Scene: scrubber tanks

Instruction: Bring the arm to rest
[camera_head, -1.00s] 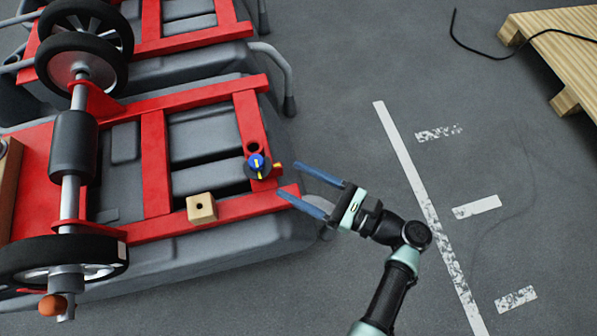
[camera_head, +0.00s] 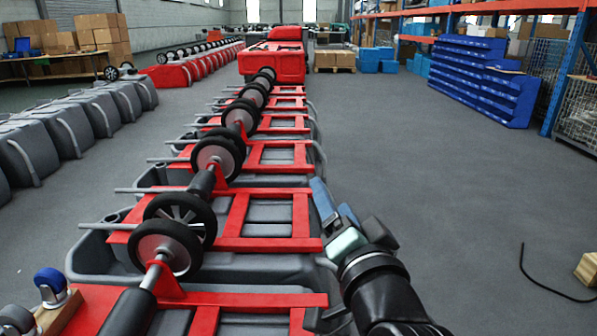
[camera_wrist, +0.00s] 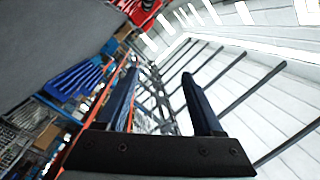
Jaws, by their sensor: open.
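My gripper (camera_head: 322,200) is raised at the right edge of the row of red-framed grey scrubber tanks (camera_head: 270,240) in the head view. Its blue fingers point up and away from me, and from this angle they overlap each other. In the wrist view my gripper (camera_wrist: 160,78) shows two dark blue fingers set well apart with nothing between them. It is open and empty. The wrist view looks up past the fingers at the roof (camera_wrist: 255,75). The head view does not show clearly whether the gripper touches a tank.
The tank row with wheels (camera_head: 215,155) runs into the distance on the left. Grey tanks (camera_head: 75,125) stand further left. Blue bins (camera_head: 485,75) and shelving line the right. A black cable (camera_head: 545,285) and a pallet corner (camera_head: 588,268) lie at right. The floor between is open.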

